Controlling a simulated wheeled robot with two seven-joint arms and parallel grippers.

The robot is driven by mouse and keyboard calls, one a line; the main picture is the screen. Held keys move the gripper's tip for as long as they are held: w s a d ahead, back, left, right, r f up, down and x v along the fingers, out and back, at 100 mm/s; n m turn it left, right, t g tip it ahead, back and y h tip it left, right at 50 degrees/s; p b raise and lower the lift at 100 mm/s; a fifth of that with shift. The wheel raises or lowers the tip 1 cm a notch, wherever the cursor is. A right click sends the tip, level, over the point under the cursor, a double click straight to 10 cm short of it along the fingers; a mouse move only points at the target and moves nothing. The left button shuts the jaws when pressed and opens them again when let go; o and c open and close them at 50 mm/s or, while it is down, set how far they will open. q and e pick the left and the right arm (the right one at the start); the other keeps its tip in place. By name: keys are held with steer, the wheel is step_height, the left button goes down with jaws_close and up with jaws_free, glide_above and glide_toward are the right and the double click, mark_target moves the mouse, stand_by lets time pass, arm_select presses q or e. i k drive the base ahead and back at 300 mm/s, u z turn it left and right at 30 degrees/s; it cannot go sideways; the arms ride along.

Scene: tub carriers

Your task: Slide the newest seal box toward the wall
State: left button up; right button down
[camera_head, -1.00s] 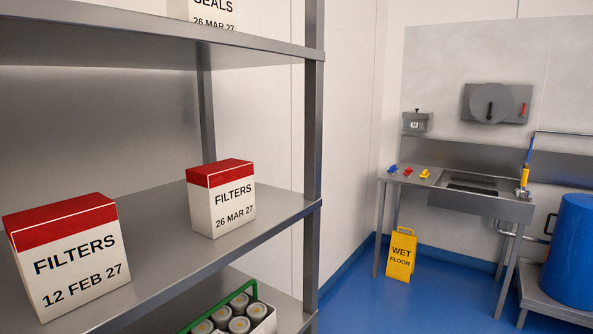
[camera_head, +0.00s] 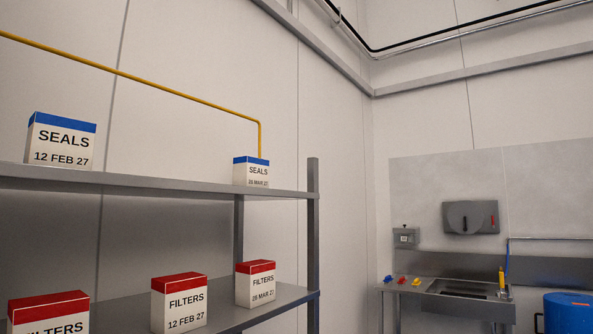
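Two white seal boxes with blue tops stand upright on the upper shelf (camera_head: 160,181). The left seal box (camera_head: 62,141) reads "SEALS 12 FEB 27". The right seal box (camera_head: 251,172) stands near the shelf's right end. It reads "SEALS" with a small date in MAR 27; the day is hard to read now but showed as 26 earlier. The light wall (camera_head: 185,140) is behind the shelf. Neither of my grippers is in view.
Red-topped filter boxes stand on the lower shelf: one cut off at lower left (camera_head: 48,315), one middle (camera_head: 179,303), one right (camera_head: 256,284). A shelf post (camera_head: 313,250) rises at the right end. A yellow pipe (camera_head: 120,72) runs along the wall. A sink counter (camera_head: 450,300) is at right.

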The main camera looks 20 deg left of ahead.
mark_target(247, 170)
steer(key=u, duration=0.85)
steer(key=i, duration=0.85)
steer(key=u, duration=0.85)
